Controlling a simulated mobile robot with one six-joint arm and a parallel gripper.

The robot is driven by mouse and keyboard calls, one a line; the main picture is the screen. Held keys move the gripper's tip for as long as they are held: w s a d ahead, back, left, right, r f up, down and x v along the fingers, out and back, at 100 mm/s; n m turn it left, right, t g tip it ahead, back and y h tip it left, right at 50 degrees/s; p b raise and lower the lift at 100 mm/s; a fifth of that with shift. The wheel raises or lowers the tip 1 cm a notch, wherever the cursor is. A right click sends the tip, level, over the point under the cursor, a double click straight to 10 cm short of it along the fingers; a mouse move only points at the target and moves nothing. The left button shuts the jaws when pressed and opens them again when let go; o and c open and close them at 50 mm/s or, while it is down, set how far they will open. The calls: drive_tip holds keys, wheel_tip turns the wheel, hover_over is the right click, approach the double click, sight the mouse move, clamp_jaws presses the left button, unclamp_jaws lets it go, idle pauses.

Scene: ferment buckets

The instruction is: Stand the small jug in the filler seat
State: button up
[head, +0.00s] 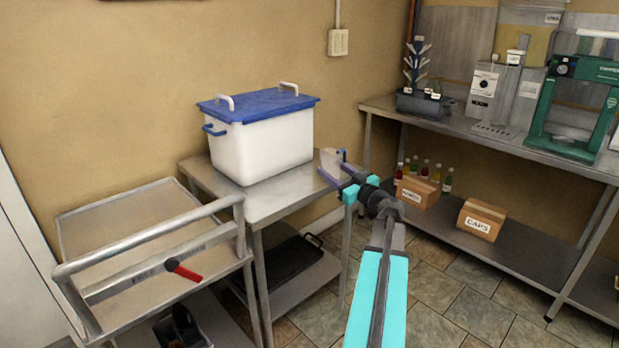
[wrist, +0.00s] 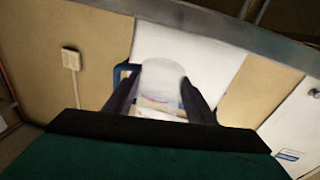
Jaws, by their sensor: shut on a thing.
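The small jug (head: 331,165) is pale and translucent. It is at my gripper (head: 343,176), just off the right end of the steel table in the head view. In the wrist view the jug (wrist: 160,72) sits between the two dark fingers of my gripper (wrist: 167,82), which are shut on it. Its lower details are blurred, and its handle cannot be made out. A grey machine (head: 489,95) with a slotted tray stands on the bench at the right; it may be the filler, but a seat cannot be made out clearly.
A white tub (head: 263,147) with a blue lid stands on the steel table (head: 290,192). A steel cart (head: 130,222) is at the left. The right bench (head: 480,136) also holds a green press (head: 575,105) and a dark bottle rack (head: 424,104). Cartons (head: 480,218) and bottles sit below.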

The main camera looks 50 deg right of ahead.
hover_over(312, 183)
drive_tip(key=s, duration=0.1)
drive_tip(key=shift+d+f+b, duration=0.15)
drive_tip(key=shift+f+b, duration=0.15)
drive_tip(key=shift+b, duration=0.05)
drive_tip(key=shift+w+f, duration=0.1)
drive_tip(key=shift+w, duration=0.4)
drive_tip(key=shift+w+f+b, duration=0.15)
drive_tip(key=shift+f+b, duration=0.45)
drive_tip(key=shift+f, duration=1.15)
drive_tip(key=o, duration=1.6)
